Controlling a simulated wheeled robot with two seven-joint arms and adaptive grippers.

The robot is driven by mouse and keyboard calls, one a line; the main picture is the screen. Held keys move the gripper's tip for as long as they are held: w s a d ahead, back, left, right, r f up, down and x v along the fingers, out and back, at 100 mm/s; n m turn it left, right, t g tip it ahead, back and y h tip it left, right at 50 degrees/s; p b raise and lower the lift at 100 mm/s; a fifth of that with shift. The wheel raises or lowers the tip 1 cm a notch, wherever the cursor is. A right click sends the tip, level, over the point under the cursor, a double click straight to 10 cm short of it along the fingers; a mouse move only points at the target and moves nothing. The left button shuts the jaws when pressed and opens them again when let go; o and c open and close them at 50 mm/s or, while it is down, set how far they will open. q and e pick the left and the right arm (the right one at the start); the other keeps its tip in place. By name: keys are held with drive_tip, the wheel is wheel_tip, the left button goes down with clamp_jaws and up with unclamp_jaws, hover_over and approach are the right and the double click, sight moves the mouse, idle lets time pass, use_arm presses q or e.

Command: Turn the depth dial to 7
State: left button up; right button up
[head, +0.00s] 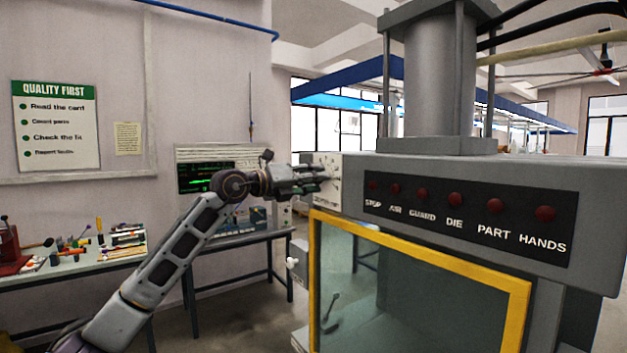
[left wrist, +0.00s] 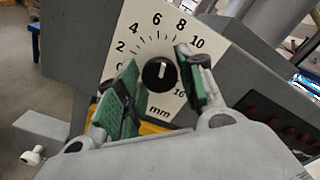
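The depth dial is a black round knob (left wrist: 160,74) on a white scale plate (left wrist: 134,47), numbered in mm. Its white pointer line points nearly straight up, around the 6 or between 6 and 8; the exact value is hard to read. In the head view the dial plate (head: 325,170) is on the left end of the grey press, and my arm partly hides it. My left gripper (head: 318,175) reaches it from the left. In the left wrist view its green-padded fingers (left wrist: 156,62) stand apart on either side of the knob, with gaps near the tips. My right gripper is not in view.
The grey press (head: 420,65) has a row of red indicators on a black panel (head: 460,215) and a yellow-framed window (head: 420,290) below. A bench with an instrument (head: 205,178) stands behind my left arm. A tool table (head: 70,262) is at the left.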

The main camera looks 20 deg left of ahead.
use_arm(q)
drive_tip(key=shift+o, duration=1)
drive_tip(key=v, duration=1.2)
idle(0.5)
